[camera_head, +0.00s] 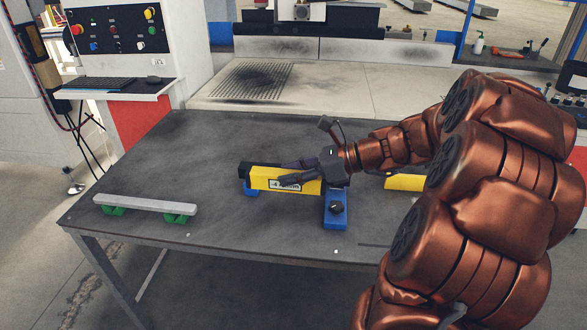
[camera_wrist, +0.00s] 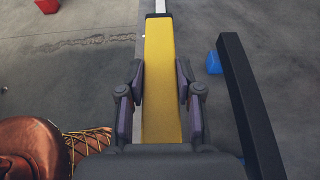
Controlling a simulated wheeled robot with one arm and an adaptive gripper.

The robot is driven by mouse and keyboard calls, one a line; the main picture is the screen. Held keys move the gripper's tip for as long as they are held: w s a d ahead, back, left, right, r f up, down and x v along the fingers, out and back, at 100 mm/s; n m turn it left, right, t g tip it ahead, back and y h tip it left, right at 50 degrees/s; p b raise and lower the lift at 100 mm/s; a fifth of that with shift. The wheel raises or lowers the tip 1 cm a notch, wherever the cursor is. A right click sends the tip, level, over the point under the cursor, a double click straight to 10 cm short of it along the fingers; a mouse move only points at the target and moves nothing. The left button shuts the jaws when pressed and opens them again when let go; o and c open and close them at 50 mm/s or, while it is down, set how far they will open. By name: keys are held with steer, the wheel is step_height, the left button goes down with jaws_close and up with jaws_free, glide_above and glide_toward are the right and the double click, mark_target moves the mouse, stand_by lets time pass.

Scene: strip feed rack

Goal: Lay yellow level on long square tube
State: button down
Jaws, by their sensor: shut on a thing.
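The yellow level (camera_head: 262,180) is a long yellow bar with a dark end cap and a label on its side. My gripper (camera_head: 305,170) is shut on it, with the fingers along its two long sides. In the wrist view the level (camera_wrist: 161,60) runs straight away between the fingers of my gripper (camera_wrist: 161,92). The long square tube (camera_head: 145,204), a pale grey bar, lies on two green supports (camera_head: 180,218) at the table's left. It shows beyond the level's far end in the wrist view (camera_wrist: 160,5). The level is to the right of the tube, apart from it.
A yellow piece (camera_head: 404,182) is partly behind my arm. The table (camera_head: 185,150) is bare behind the tube.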

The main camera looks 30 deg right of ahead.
steer(key=shift+s+d+f, duration=0.1)
steer(key=shift+s+d, duration=0.05)
steer(key=shift+s, duration=0.1)
steer(key=shift+w+d, duration=0.2)
steer(key=shift+d, duration=0.05)
steer(key=w+d, duration=0.3)
steer(key=w, duration=0.1)
steer(key=w+d+f, duration=0.1)
steer(key=w+d, duration=0.2)
steer(key=w, duration=0.1)
steer(key=w+d, duration=0.3)
steer(key=w, duration=0.1)
steer(key=shift+w+f, duration=0.15)
steer(key=shift+f, duration=1.9)
steer(key=c, duration=0.8)
jaws_free()
steer(key=shift+f, duration=0.1)
steer(key=shift+o, duration=0.2)
